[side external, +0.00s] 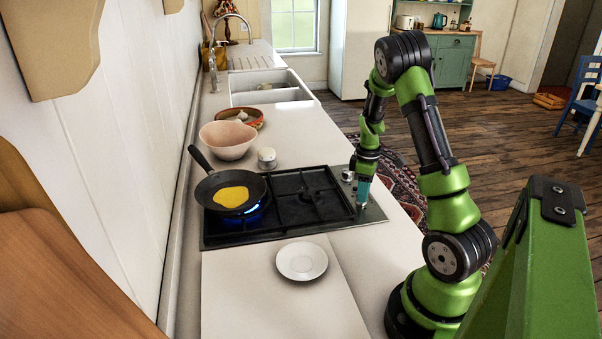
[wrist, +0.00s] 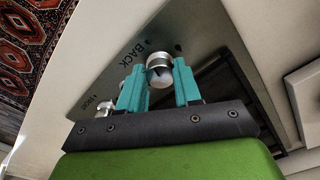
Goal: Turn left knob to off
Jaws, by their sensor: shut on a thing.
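The hob (side external: 285,234) is set in the pale counter, with its knobs along its right edge. My gripper (side external: 362,203) points down over the nearer knob and largely hides it in the side view. In the wrist view, the teal fingers of my gripper (wrist: 159,82) are shut on this silver left knob (wrist: 159,68), one on each side. The word BACK is printed beside it. The other knob (side external: 347,176) stands free farther along the edge. A blue flame (side external: 255,212) burns under the frying pan (side external: 211,187).
The pan holds a yellow round food (side external: 231,197); its black handle points to the upper left. A white saucer (side external: 301,261) lies in front of the hob. Behind the hob stand a pink bowl (side external: 228,142) and a small jar (side external: 267,157). The right burner is empty.

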